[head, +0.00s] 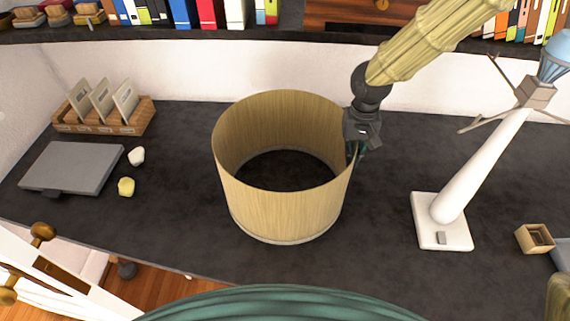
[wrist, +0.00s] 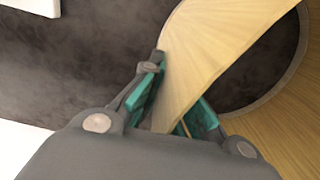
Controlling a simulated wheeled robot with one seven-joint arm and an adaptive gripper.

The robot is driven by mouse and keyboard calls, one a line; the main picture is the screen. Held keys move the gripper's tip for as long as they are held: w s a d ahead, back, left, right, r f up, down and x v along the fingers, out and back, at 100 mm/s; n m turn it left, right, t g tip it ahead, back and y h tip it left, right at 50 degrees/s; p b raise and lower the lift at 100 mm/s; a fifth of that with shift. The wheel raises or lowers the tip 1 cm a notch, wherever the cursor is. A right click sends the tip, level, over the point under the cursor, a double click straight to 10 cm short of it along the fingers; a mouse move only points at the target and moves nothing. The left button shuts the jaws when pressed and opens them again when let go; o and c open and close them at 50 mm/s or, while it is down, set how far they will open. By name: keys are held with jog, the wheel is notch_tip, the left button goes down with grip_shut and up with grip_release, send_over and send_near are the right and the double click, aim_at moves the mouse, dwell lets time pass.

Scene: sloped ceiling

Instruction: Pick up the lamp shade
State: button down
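The lamp shade (head: 285,208) is a large, open, tan wood-grained cylinder. It stands upright on the dark desk (head: 185,235), and no gap shows beneath it. My gripper (head: 353,150) is at the right side of its upper rim, pointing down. In the wrist view, the shade's wall (wrist: 190,65) runs between the two teal-padded fingers of my gripper (wrist: 176,105), one outside the wall and one inside. Part of the inner finger is hidden by the wall. I cannot tell whether both pads press on it.
A white lamp stand (head: 475,175) with a square base is to the right, near a small wooden box (head: 535,238). A grey laptop (head: 72,167) and a wooden card holder (head: 105,115) are at the left. A book shelf (head: 285,25) spans the back. Clear desk lies around the shade.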

aim_at(356, 148)
jog(key=shift+r, duration=0.15)
jog(key=r+b, duration=0.1)
jog(key=s+r, duration=0.1)
jog(key=r, duration=0.1)
jog(key=shift+r+b, duration=0.1)
jog(key=shift+b, duration=0.3)
jog(key=s+r+b, duration=0.2)
jog(key=s+b, duration=0.1)
jog(key=s, duration=1.2)
notch_tip(356, 148, up, 16)
jog(key=p, duration=1.5)
jog(key=shift+d+f+p, duration=0.2)
jog(key=shift+d+p, duration=0.05)
jog(key=shift+p, duration=0.1)
jog(key=shift+s+f, duration=0.1)
